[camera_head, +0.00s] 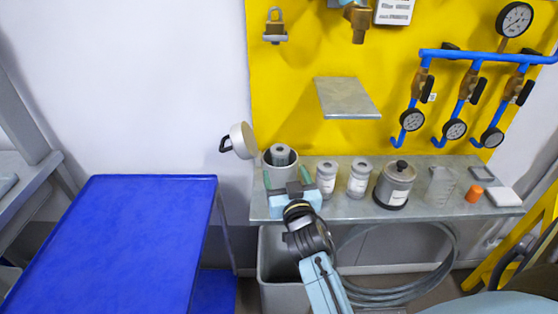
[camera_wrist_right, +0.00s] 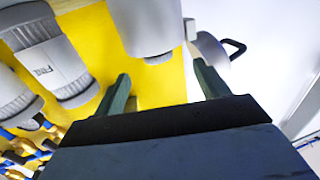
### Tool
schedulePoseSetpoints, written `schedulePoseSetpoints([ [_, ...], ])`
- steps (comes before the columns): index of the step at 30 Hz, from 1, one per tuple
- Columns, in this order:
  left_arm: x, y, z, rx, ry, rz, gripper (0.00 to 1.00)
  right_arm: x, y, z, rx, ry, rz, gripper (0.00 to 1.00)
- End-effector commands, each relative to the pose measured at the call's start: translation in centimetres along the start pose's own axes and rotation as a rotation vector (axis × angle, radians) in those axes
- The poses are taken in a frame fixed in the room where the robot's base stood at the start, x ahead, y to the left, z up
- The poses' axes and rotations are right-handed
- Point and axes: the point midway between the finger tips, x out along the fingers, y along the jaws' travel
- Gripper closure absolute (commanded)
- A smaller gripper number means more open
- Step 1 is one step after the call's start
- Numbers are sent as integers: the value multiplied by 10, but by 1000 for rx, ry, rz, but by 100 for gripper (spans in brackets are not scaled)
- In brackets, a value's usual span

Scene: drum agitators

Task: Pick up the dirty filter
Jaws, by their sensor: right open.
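A grey cylindrical filter with a dark centre hole (camera_head: 281,157) stands upright inside an open light housing (camera_head: 267,160) at the left end of the metal shelf. I cannot tell from its surface how dirty it is. The housing's round lid (camera_head: 242,141), with a black handle, is swung open at the left; the lid also shows in the right wrist view (camera_wrist_right: 211,50). My right gripper (camera_head: 286,177) is open and empty, in front of the housing in the head view. Its green fingers are spread; they also show in the wrist view (camera_wrist_right: 162,88). My left gripper is out of view.
Two labelled jars (camera_head: 358,178), a lidded grey pot (camera_head: 395,184), a clear beaker (camera_head: 440,186) and an orange piece (camera_head: 474,193) stand right along the shelf (camera_head: 340,208). A grey bin (camera_head: 280,294) is below. A blue table (camera_head: 125,240) at left is bare.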

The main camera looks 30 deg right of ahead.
Motion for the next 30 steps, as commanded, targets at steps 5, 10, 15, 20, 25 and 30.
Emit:
schedulePoseSetpoints([
  [5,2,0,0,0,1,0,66,32,0,-1,0,2,-1,26],
  [10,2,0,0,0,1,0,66,44,0,0,1,0,0,26],
  [15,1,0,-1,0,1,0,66,64,4,-4,-2,2,0,26],
  [20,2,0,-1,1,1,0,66,87,5,-5,0,2,-1,26],
  [25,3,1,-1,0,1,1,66,96,6,-5,1,0,0,26],
  [30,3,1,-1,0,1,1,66,96,6,-5,1,0,0,26],
])
